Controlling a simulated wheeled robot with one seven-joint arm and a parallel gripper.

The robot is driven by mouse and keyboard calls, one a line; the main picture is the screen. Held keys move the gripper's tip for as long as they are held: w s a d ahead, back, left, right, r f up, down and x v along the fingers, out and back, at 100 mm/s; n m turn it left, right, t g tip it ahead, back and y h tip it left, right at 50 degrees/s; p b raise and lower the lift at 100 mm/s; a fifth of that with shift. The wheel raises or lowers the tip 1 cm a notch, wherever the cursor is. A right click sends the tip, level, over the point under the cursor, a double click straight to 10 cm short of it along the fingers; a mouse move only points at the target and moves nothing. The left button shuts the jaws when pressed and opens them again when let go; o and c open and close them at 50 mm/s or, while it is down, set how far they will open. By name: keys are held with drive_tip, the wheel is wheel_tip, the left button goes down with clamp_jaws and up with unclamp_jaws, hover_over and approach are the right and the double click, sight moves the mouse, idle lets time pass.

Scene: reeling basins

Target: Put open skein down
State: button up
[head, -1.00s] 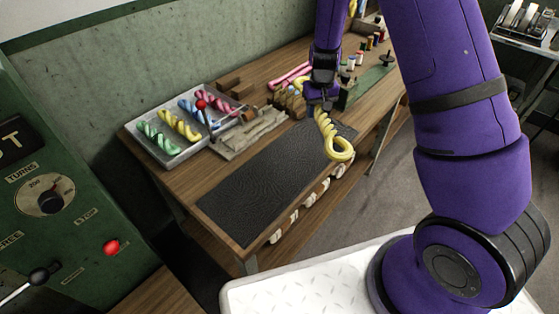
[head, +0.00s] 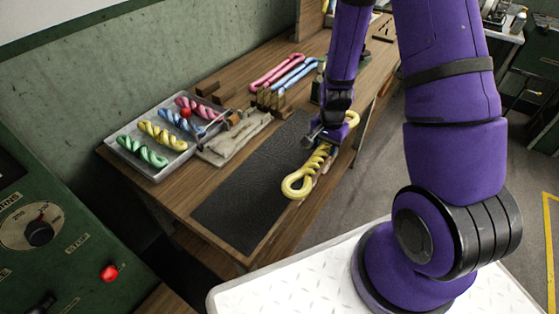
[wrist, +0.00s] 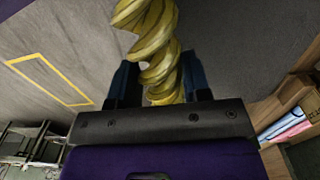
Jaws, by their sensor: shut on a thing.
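The yellow skein (head: 299,184) is twisted, with a loop at its near end and another loop behind my gripper. My gripper (head: 323,143) is shut on it near its far end and holds it at the right edge of the dark ribbed mat (head: 247,186) on the wooden table. I cannot tell whether the skein touches the mat. In the wrist view the twisted yellow skein (wrist: 155,35) runs up from between the two fingers of my gripper (wrist: 160,85), with grey floor behind it.
A metal tray (head: 153,174) with green, yellow, blue and pink twisted skeins stands at the table's left. A pale board (head: 233,141) with a red-knobbed tool lies beside it. Pink (head: 275,73) and blue (head: 296,74) skeins lie at the back. Most of the mat is clear.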

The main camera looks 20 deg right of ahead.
hover_over(280, 165)
drive_tip(key=shift+d+f, duration=0.1)
drive_tip(key=shift+f, duration=2.3)
drive_tip(key=shift+f, duration=0.1)
drive_tip(key=o, duration=1)
wheel_tip(280, 165, up, 24)
drive_tip(key=s+d+n+t, duration=0.1)
drive_tip(key=s+n, duration=0.1)
drive_tip(key=n, duration=0.1)
drive_tip(key=s+d+r+n+t, duration=0.1)
drive_tip(key=s+d+r+n, duration=0.1)
drive_tip(key=s+r, duration=0.5)
drive_tip(key=s+d+r+n+t, duration=0.1)
drive_tip(key=s+r+n, duration=0.2)
drive_tip(key=s+r, duration=0.3)
drive_tip(key=s+d+r+n+t, duration=0.2)
drive_tip(key=s+r+n, duration=0.1)
drive_tip(key=s+r, duration=0.4)
drive_tip(key=shift+s+d+r, duration=0.2)
drive_tip(key=shift+s, duration=0.2)
drive_tip(key=shift+s+d+r, duration=0.15)
drive_tip(key=shift+s, duration=0.2)
